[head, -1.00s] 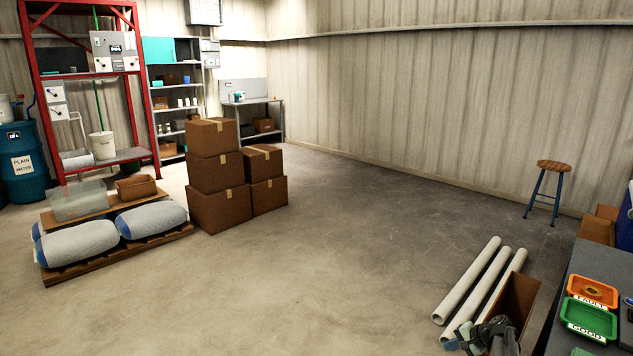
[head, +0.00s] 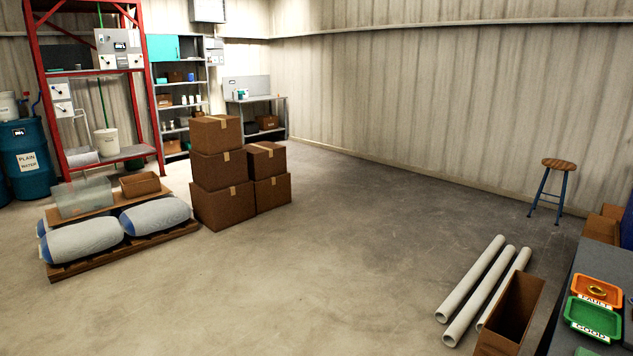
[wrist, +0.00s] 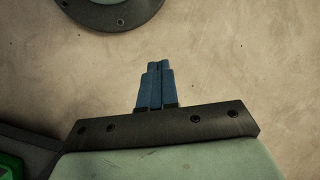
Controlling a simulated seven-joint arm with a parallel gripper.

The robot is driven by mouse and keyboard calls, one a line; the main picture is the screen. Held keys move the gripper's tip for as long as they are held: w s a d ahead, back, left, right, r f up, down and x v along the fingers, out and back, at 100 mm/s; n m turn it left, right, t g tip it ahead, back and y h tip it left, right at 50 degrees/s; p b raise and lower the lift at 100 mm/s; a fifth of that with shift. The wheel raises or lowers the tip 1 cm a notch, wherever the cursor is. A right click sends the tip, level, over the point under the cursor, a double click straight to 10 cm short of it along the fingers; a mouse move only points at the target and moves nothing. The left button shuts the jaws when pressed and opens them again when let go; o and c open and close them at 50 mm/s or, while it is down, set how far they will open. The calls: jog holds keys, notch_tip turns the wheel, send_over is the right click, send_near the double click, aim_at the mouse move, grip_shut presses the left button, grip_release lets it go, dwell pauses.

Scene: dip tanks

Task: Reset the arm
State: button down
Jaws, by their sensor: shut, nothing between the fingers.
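My gripper (wrist: 158,68) shows in the wrist view with its blue fingers together, shut and empty. Bare pale floor lies behind the fingertips. My arm and gripper are not seen in the head view. In the head view, an orange tray labelled FAULT (head: 615,297) holds a small gold-coloured ring (head: 597,290). A green tray labelled GOOD (head: 605,325) stands in front of it and looks empty. Both stand on a dark table (head: 593,262) at the right edge.
An open brown box (head: 512,310) stands left of the table, beside several pale pipes (head: 470,290) on the floor. A stool (head: 552,185) stands near the wall. Stacked cartons (head: 222,170) and a loaded pallet (head: 120,255) stand left. The middle floor is clear.

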jog(key=s+a+n+g+h, duration=0.1)
jog(key=s+n+g+h, duration=0.1)
jog(key=s, duration=1.2)
jog(key=shift+a+n+h, duration=0.25)
jog(key=shift+n+h, duration=0.05)
jog(key=shift+n, duration=0.2)
